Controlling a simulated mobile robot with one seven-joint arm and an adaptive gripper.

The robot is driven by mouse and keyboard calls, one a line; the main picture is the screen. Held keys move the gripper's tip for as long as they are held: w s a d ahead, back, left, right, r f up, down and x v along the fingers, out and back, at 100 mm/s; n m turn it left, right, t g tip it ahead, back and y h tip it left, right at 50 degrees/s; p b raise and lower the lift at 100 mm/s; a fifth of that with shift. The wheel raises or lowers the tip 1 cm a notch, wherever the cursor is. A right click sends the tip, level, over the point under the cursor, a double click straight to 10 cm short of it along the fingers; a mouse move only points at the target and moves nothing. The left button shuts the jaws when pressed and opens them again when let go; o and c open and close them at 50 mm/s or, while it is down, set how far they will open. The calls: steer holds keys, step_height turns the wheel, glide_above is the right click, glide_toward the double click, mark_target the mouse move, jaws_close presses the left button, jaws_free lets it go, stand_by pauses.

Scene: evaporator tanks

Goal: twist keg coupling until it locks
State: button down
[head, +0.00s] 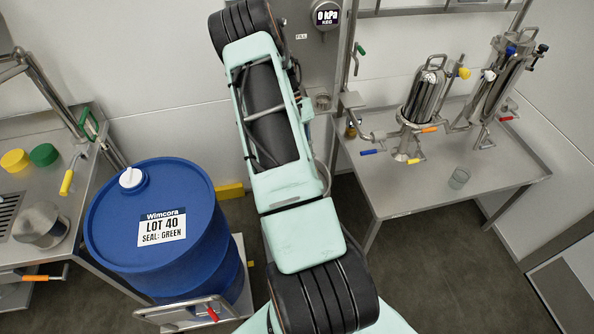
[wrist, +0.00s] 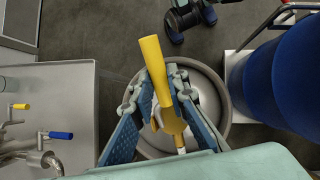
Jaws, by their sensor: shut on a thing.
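The keg coupling (wrist: 174,124) is yellow with a long yellow lever handle (wrist: 151,62) that points up in the wrist view. It sits over the middle of the round metal keg (wrist: 216,94). My gripper (wrist: 165,108) has its blue-padded fingers on either side of the coupling and is shut on it. The fingers hide where the coupling meets the keg, so its lock state cannot be seen. In the head view my arm hides the gripper and coupling; only a sliver of a round metal rim (head: 324,177) shows beside it.
A blue drum (head: 112,226) labelled LOT 40, SEAL: GREEN stands left of my arm. A steel table (head: 510,172) with filter housings and coloured valve handles is at right. A gauge (head: 326,15) reads 0 kPa. A steel bench (head: 75,165) is at far left.

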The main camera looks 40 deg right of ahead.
steer(key=shift+a+f, duration=0.15)
steer(key=shift+a, duration=0.05)
steer(key=shift+w+a+m+y, duration=0.15)
steer(key=shift+m+y, duration=0.1)
steer(key=shift+m, duration=0.25)
steer(key=shift+w+a+m+y, duration=0.15)
steer(key=shift+m+y, duration=0.1)
steer(key=shift+m, duration=0.25)
steer(key=shift+b, duration=0.3)
steer(key=c, duration=2.3)
jaws_free()
steer(key=shift+m+t, duration=0.3)
steer(key=o, duration=0.5)
steer(key=v, duration=1.2)
